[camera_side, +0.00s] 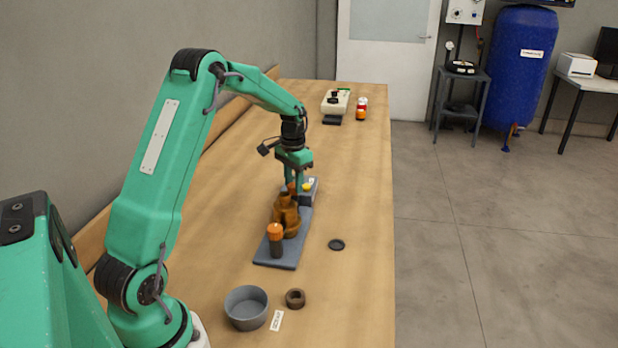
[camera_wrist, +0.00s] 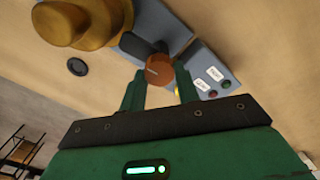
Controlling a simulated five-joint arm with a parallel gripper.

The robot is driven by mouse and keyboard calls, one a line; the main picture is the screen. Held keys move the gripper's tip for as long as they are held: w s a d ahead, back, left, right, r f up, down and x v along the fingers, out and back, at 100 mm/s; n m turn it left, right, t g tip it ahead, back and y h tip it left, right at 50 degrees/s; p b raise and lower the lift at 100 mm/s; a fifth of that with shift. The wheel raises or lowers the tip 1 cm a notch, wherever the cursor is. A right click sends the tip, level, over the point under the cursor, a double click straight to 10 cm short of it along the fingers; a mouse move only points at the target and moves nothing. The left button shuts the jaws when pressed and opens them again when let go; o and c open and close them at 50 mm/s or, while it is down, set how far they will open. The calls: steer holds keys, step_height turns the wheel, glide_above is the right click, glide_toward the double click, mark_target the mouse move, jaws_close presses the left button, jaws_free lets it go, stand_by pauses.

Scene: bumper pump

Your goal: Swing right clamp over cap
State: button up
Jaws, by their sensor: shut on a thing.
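A brown-bronze pump body (camera_side: 286,217) stands on a grey base plate (camera_side: 277,262). Part of the pump body (camera_wrist: 92,22) fills the upper left of the wrist view. One clamp with an orange knob (camera_side: 275,231) stands at the near end of the plate. The other clamp's orange knob (camera_wrist: 158,70) sits between the fingertips of my gripper (camera_wrist: 160,88), which is shut on it. This clamp's dark arm (camera_wrist: 136,46) points toward the pump body. In the side view my gripper (camera_side: 297,184) is at the plate's far end. The cap and whether the arm lies over it cannot be made out.
A grey box with red, green and yellow buttons (camera_wrist: 212,78) is close beside my gripper. A black disc (camera_side: 336,244) lies right of the plate. A grey bowl (camera_side: 246,308), a brown ring (camera_side: 295,298) and a label (camera_side: 276,320) are at the front.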

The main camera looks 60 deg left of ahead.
steer(key=shift+r+m, duration=0.1)
steer(key=shift+m, duration=0.6)
steer(key=o, duration=1)
steer(key=shift+c, duration=0.2)
steer(key=shift+r, duration=3.9)
